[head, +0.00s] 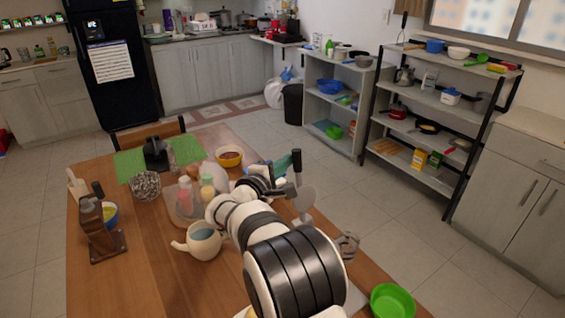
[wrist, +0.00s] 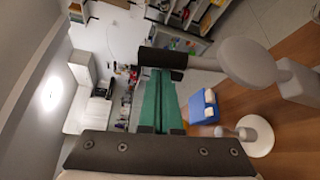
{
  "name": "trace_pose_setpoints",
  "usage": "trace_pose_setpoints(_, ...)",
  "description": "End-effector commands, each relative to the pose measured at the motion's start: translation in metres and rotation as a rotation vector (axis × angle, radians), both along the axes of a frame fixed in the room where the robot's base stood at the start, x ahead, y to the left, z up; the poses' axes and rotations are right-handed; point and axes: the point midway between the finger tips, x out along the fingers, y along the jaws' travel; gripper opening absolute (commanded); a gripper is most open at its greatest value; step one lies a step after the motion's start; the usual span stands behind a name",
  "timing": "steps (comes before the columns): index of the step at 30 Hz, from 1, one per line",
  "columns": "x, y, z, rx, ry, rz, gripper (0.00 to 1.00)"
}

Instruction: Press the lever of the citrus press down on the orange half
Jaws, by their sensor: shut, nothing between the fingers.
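The citrus press (head: 304,196) stands on the right side of the table, beyond my arm; its lower part is partly hidden by the arm. Its lever (head: 297,163) points up, with a dark handle. In the wrist view the black lever handle (wrist: 160,60) runs across the top middle and joins a grey round head (wrist: 246,62). My gripper (wrist: 158,78) shows green fingers, shut and empty. Their tips are close beside the handle; I cannot tell whether they touch. I cannot make out the orange half in either view.
A teapot (head: 198,242) stands just left of my arm, with bottles on a tray (head: 181,212) behind it. A green bowl (head: 392,300) is at the near right. A blue box (wrist: 203,106) and a white round base (wrist: 255,136) lie near the press in the wrist view.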

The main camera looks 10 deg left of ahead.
Motion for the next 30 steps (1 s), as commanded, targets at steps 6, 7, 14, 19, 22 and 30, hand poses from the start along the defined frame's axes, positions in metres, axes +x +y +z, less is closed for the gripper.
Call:
trace_pose_setpoints(6,-0.012,-0.012,0.004,-0.001,0.001,-0.001,0.0)
trace_pose_setpoints(7,-0.014,-0.015,0.004,0.0,0.0,-0.002,0.0)
trace_pose_setpoints(14,-0.04,-0.04,0.006,-0.001,0.001,-0.001,0.0)
trace_pose_setpoints(19,-0.06,-0.06,0.001,-0.002,0.001,0.0,0.0)
trace_pose_setpoints(22,-0.071,-0.072,-0.004,-0.002,0.002,-0.001,0.0)
trace_pose_setpoints(30,-0.1,-0.1,-0.024,-0.002,0.003,-0.001,0.0)
